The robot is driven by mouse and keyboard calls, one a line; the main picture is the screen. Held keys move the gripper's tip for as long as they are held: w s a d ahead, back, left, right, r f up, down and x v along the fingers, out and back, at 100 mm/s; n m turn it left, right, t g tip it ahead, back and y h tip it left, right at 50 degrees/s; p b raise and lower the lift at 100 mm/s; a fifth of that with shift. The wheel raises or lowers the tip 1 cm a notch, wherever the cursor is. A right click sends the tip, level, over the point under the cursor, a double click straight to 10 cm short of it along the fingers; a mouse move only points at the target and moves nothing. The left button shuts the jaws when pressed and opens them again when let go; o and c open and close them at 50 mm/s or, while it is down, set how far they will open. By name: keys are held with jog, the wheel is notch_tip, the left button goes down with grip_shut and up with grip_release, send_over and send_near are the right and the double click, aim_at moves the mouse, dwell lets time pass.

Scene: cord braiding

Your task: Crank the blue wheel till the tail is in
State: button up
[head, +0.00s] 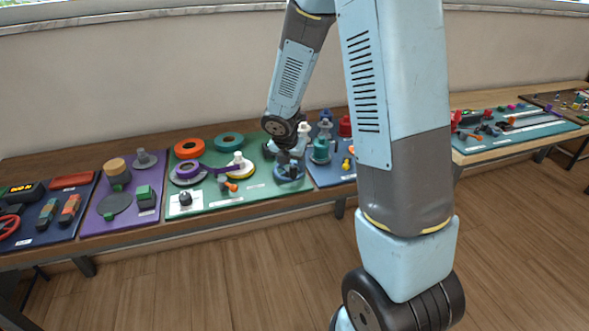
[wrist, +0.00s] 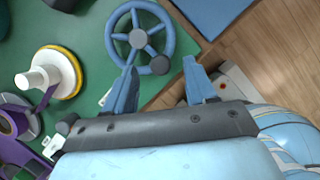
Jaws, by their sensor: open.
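The blue wheel (wrist: 112,31) lies on a green board, with spokes, a grey hub and a dark round crank knob (wrist: 160,65) at its rim. In the head view the blue wheel (head: 290,174) is partly hidden by my gripper (head: 287,153). In the wrist view my gripper (wrist: 161,86) is open and empty, its fingers pointing toward the wheel, with the knob between and beyond the tips. A purple band (head: 217,170) runs between a grey-purple reel (head: 187,181) and a yellow-rimmed white spool (head: 241,169). I cannot make out a loose tail.
The green board (head: 262,197) also bears an orange ring (head: 189,148) and a teal ring (head: 229,141) at the back. A purple board (head: 120,217) lies to the left, and a blue board with bottles (head: 320,150) to the right. Open wooden floor lies in front of the bench.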

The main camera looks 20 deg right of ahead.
aim_at(293, 167)
jog(key=shift+x, duration=1.9)
grip_shut()
